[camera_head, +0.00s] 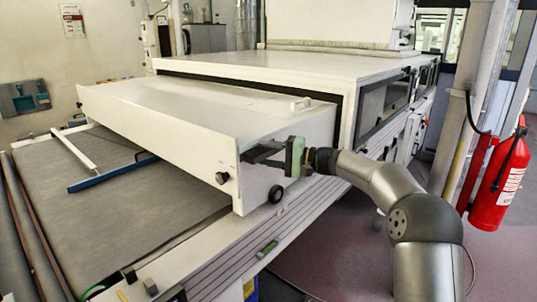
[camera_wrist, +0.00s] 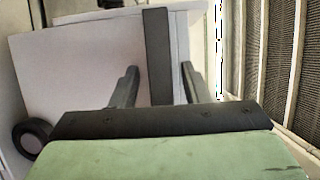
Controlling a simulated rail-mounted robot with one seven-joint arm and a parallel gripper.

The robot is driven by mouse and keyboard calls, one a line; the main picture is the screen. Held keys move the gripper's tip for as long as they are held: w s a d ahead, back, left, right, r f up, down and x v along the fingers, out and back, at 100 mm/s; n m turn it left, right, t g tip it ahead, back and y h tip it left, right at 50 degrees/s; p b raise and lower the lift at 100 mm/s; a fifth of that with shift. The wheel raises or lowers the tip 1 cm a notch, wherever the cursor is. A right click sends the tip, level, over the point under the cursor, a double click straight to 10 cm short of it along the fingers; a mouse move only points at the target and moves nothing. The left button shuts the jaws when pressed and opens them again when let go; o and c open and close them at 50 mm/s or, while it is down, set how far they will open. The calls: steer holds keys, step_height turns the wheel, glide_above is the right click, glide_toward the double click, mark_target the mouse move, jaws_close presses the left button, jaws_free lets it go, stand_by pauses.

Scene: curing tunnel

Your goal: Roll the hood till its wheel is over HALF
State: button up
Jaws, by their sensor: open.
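The white hood (camera_head: 210,115) sticks out from the mouth of the large white tunnel, over the grey belt. Its small black wheel (camera_head: 276,194) stands low on its near side, on the side rail (camera_head: 240,250); the wheel also shows at the left of the wrist view (camera_wrist: 33,137). I cannot read any HALF mark on the rail. My gripper (camera_head: 254,153) is at the hood's near side, above the wheel. In the wrist view its two fingers (camera_wrist: 158,72) are apart, with a dark upright bar (camera_wrist: 157,40) between them. Whether they touch the bar is unclear.
The grey belt (camera_head: 130,200) runs out toward the front left, with a blue-edged bar (camera_head: 112,174) across it. A green piece (camera_head: 267,249) lies on the rail. A red fire extinguisher (camera_head: 500,180) and a post stand at the right.

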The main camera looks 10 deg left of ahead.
steer(key=s+d+b, duration=0.2)
steer(key=s+d, duration=0.1)
steer(key=d, duration=1.4)
steer(key=shift+s, duration=0.1)
steer(key=s+a+f+g+h+p, duration=0.15)
steer(key=s+f+h, duration=0.3)
steer(key=s, duration=0.45)
steer(key=s+a+f+g+h+p, duration=0.1)
steer(key=s+a+f+g+h, duration=0.3)
steer(key=s, duration=0.6)
steer(key=s+d+f+t+h+p, duration=0.1)
steer(key=s+d+f+h, duration=0.1)
steer(key=s, duration=0.5)
steer(key=s+d+f+n+h+p, duration=0.1)
steer(key=s+d+f+h, duration=0.1)
steer(key=s+d+h, duration=0.2)
steer(key=s+d+f+n+t+h+p, duration=0.1)
steer(key=s+d, duration=0.5)
steer(key=s, duration=0.6)
steer(key=shift+d+f+t+h, duration=0.2)
steer(key=shift+f+t+h, duration=0.15)
steer(key=shift+f+h, duration=0.6)
steer(key=shift+s+r, duration=0.1)
